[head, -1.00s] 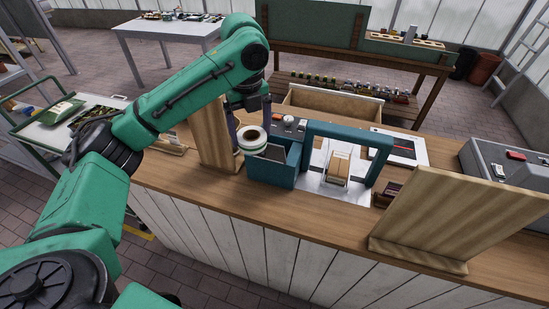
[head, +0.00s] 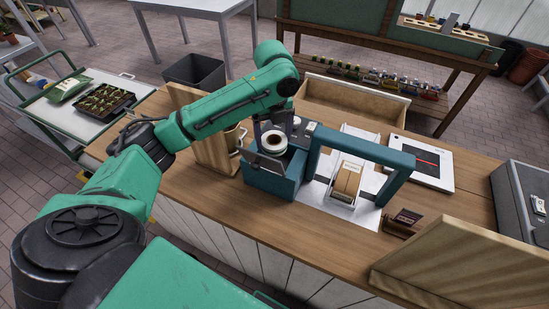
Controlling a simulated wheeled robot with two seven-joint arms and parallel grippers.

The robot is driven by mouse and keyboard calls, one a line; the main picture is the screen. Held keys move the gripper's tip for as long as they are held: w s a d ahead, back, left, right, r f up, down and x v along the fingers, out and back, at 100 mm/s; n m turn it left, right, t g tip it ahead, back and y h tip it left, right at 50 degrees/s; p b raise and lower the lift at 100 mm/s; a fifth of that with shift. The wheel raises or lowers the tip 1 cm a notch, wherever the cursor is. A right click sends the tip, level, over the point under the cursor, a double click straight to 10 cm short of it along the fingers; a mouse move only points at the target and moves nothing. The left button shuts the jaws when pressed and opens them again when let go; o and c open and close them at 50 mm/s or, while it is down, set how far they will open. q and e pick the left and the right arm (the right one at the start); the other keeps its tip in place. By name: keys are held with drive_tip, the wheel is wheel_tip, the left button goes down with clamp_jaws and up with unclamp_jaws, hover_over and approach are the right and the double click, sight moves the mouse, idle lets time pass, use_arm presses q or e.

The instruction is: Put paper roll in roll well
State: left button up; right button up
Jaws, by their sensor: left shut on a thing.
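The paper roll (head: 273,143) is white with a dark core and shows in the head view at the middle of the counter. My left gripper (head: 275,128) points down and is shut on the roll; its fingertips are partly hidden by my arm and the roll. The roll well is the open teal box (head: 285,185) at the left of a teal-framed machine. The roll shows over the box's opening, behind a dark grey flap (head: 266,165) at its near side. I cannot tell how deep the roll sits. My right gripper is not in view.
The teal arch (head: 365,150) stands just right of the box, over a brown block (head: 347,178). A wooden panel (head: 215,150) and a mug stand close at left. A larger wooden panel (head: 450,265) stands front right. The counter's front left is clear.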

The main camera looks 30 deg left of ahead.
use_arm(q)
drive_tip(key=f, duration=0.3)
drive_tip(key=f+p, duration=0.1)
drive_tip(key=f, duration=0.2)
drive_tip(key=f+p, duration=0.1)
drive_tip(key=f, duration=0.2)
drive_tip(key=shift+w+f, duration=0.35)
drive_tip(key=shift+f, duration=0.05)
drive_tip(key=shift+s, duration=0.1)
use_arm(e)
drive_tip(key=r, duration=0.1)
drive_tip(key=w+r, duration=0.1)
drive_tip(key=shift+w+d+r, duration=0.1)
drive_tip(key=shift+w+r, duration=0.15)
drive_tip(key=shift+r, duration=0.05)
use_arm(q)
drive_tip(key=o, duration=1.1)
drive_tip(key=shift+f, duration=0.15)
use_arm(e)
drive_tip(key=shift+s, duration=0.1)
use_arm(q)
wheel_tip(320, 180, up, 12)
drive_tip(key=b, duration=0.4)
drive_tip(key=shift+f, duration=0.1)
drive_tip(key=shift+r, duration=0.3)
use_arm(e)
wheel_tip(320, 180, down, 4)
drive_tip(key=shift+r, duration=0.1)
